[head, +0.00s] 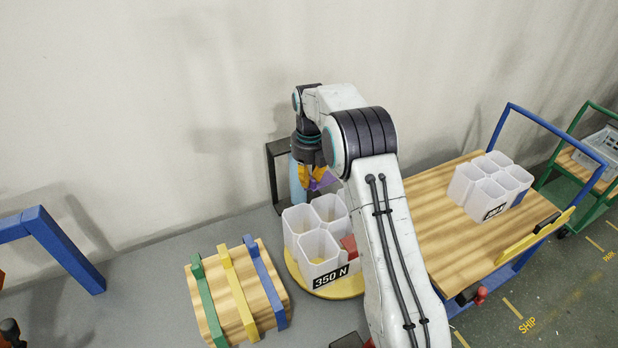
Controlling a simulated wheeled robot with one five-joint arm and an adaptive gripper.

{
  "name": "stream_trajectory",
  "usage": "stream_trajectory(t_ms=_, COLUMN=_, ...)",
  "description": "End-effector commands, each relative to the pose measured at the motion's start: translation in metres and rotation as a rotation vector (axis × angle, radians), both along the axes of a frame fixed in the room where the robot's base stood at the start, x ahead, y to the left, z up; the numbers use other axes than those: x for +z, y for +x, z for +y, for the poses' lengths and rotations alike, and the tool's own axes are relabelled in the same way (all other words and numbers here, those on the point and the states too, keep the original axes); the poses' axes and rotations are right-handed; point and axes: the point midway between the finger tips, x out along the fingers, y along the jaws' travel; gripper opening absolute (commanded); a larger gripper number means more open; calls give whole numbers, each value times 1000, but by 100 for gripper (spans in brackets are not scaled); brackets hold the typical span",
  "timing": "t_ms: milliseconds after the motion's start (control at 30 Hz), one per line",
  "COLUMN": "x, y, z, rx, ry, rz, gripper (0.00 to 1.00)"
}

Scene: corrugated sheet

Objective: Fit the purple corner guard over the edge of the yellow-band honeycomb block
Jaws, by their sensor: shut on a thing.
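My gripper (312,183) has orange fingers and hangs at the upper middle of the head view, close to the wall. It is shut on the purple corner guard (322,181), which is mostly hidden by the fingers and my arm. A white honeycomb block (300,218) of open cells with a black "350 N" label stands on a round yellow base (340,290), below the gripper in the picture. No yellow band shows clearly on its walls. A red piece (349,243) shows at its right side, partly behind my arm. The guard appears apart from the block.
A wooden board (258,291) with green, yellow and blue strips lies at left. A black frame (272,170) and a light-blue object (297,181) stand behind the gripper. At right, a blue-framed wooden cart (430,215) carries another white honeycomb block (470,190). A blue bar (65,245) stands far left.

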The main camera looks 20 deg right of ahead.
Motion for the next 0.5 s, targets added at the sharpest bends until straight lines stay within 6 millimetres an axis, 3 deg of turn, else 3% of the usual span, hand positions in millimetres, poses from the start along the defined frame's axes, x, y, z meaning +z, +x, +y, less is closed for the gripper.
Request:
stream_trajectory(t_ms=300, x=1, y=1, z=-1, rx=-129, ry=8, rz=-24, gripper=0)
stream_trajectory(t_ms=500, x=-17, y=1, z=-1, rx=-122, ry=7, rz=-21, gripper=0)
